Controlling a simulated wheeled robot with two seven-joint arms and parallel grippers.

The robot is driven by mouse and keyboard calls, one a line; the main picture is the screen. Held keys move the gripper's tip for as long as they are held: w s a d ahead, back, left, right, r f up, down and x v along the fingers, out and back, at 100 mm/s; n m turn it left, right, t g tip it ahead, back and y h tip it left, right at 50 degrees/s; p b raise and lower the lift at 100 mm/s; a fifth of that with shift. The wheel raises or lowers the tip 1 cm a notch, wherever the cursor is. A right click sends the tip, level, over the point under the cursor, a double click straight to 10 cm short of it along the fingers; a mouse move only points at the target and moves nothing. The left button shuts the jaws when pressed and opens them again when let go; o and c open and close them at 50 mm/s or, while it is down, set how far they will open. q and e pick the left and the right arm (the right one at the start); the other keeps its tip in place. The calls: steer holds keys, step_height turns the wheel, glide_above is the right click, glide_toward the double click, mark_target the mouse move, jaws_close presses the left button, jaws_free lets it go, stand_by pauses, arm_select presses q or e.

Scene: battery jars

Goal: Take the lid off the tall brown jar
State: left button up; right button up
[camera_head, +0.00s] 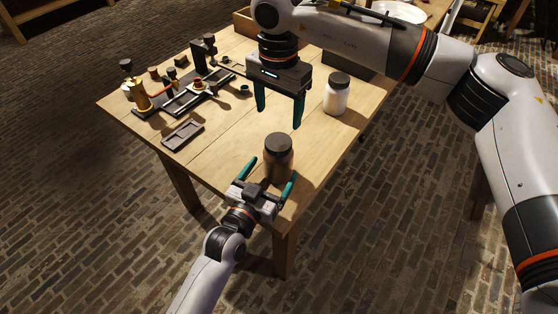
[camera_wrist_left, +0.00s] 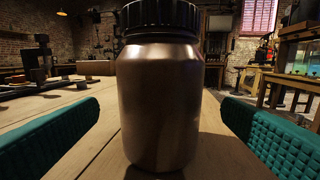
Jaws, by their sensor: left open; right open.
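The tall brown jar (camera_head: 277,164) stands upright near the front corner of the wooden table, with its dark ridged lid (camera_head: 279,143) on top. My right gripper (camera_head: 279,112) is open and empty, pointing down above the table behind the jar.
A white jar with a dark lid (camera_head: 336,94) stands right of my right gripper. A small dark tray (camera_head: 182,135) and a black fixture with brass parts (camera_head: 190,92) occupy the table's left side. The wooden table (camera_head: 222,150) is bare left of the brown jar.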

arm_select(q)
steer(key=x, duration=0.6)
